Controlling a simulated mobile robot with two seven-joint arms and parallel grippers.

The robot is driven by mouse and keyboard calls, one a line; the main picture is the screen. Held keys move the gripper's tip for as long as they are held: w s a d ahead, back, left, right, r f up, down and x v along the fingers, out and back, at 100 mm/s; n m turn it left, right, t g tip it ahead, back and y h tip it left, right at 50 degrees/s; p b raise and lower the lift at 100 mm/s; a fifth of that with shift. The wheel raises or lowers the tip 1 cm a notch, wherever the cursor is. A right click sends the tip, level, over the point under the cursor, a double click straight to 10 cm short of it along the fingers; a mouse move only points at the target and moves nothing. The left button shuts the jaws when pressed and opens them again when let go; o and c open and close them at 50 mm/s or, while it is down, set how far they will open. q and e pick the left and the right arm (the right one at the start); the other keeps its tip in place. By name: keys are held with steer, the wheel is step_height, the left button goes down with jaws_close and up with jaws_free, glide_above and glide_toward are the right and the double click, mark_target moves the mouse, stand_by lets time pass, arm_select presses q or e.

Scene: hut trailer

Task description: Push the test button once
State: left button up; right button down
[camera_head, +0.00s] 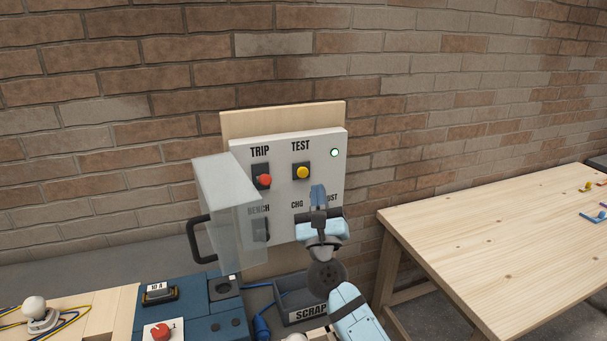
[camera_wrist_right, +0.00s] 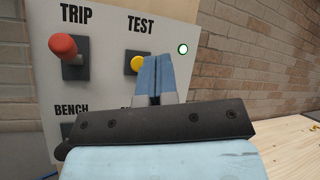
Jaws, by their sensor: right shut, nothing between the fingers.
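The yellow test button (camera_head: 302,172) sits on a black square base under the word TEST on a white panel (camera_head: 325,225). My right gripper (camera_head: 318,190) is shut and empty, in front of the panel, just below and right of the button in the head view. In the right wrist view, the yellow button (camera_wrist_right: 138,62) shows just left of the shut blue fingertips (camera_wrist_right: 157,60), which cover part of its base. Whether the fingertips touch the panel or button cannot be told. My left gripper is not in view.
A clear hinged cover (camera_head: 225,200) with a dark handle stands out at the panel's left. A lit indicator (camera_head: 334,153) is at upper right. A scrap bin (camera_head: 306,314) is below; a wooden table (camera_head: 480,230) stands right.

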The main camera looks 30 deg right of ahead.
mark_target(303, 173)
steer(key=w+d+b, duration=0.1)
steer(key=w, duration=0.5)
steer(key=shift+w+d, duration=0.3)
stand_by(1.8)
steer(key=shift+w+d, duration=0.1)
steer(key=shift+w, duration=0.3)
steer(key=shift+w+d+b, duration=0.1)
steer(key=shift+w+b, duration=0.25)
steer(key=shift+w, duration=0.05)
stand_by(0.6)
steer(key=shift+s, duration=0.1)
steer(key=shift+s+a, duration=0.2)
steer(key=shift+s, duration=0.55)
